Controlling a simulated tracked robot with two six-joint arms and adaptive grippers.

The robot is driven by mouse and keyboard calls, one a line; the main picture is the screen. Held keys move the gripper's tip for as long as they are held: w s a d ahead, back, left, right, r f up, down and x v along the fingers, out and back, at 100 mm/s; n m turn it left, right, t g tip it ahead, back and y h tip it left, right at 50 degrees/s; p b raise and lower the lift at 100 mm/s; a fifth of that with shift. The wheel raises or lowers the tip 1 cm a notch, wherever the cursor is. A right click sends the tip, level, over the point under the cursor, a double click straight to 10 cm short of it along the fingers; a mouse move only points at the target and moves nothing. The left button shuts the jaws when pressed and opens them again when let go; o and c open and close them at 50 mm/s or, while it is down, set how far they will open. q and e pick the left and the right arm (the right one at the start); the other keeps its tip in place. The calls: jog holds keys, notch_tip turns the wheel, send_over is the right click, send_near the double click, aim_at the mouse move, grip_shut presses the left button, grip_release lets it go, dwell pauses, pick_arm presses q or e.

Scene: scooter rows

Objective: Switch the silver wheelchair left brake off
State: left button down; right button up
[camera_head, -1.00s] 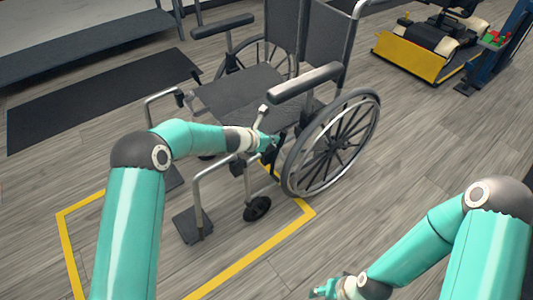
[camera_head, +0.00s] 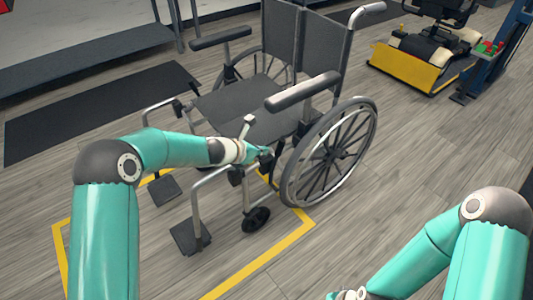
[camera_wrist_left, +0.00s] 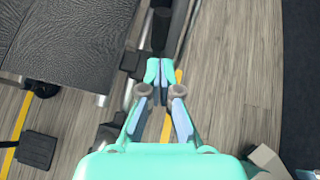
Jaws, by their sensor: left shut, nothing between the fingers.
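The silver wheelchair (camera_head: 250,108) stands upright with a dark seat, dark armrests and silver frame, its big spoked near wheel (camera_head: 330,155) on the right. My left gripper (camera_head: 264,154) is beside the near front side of the frame, just in front of that wheel. In the left wrist view its fingertips (camera_wrist_left: 160,72) are together and empty. A dark lever-like grip (camera_wrist_left: 161,30) is just beyond the fingertips; I cannot tell whether they touch, or its brake position. My right gripper (camera_head: 345,295) is mostly cut off at the bottom edge.
Footrests (camera_head: 190,237) stick out at the front of the chair. Yellow floor tape (camera_head: 262,262) runs around it. A yellow-fronted scooter (camera_head: 408,68) stands at the back right, beside a blue post. The floor right of the chair is clear.

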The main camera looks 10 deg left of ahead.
pick_arm(q)
jog(key=s+a+r+p, duration=0.1)
jog(key=s+r+p, duration=0.1)
jog(key=r, duration=0.5)
jog(key=shift+s+a+r, duration=0.15)
jog(key=shift+s+r, duration=0.25)
jog(key=shift+s, duration=0.15)
jog(key=shift+a, duration=0.1)
jog(key=s+a+f+m+g+y, duration=0.15)
jog(key=s+f+m+g, duration=0.4)
jog(key=s+f, duration=0.9)
jog(key=s+a+f+m+g+y, duration=0.1)
jog(key=s+a+f+m+g, duration=0.15)
jog(key=s+f+m, duration=1.1)
jog(key=s+d+r+m, duration=0.2)
jog(key=s+r+m, duration=0.1)
jog(key=s+m, duration=0.5)
notch_tip(320, 180, up, 22)
jog(key=p, duration=2.2)
jog(key=shift+d+r+p, duration=0.15)
jog(key=shift+r+p, duration=0.1)
jog(key=shift+p, duration=0.05)
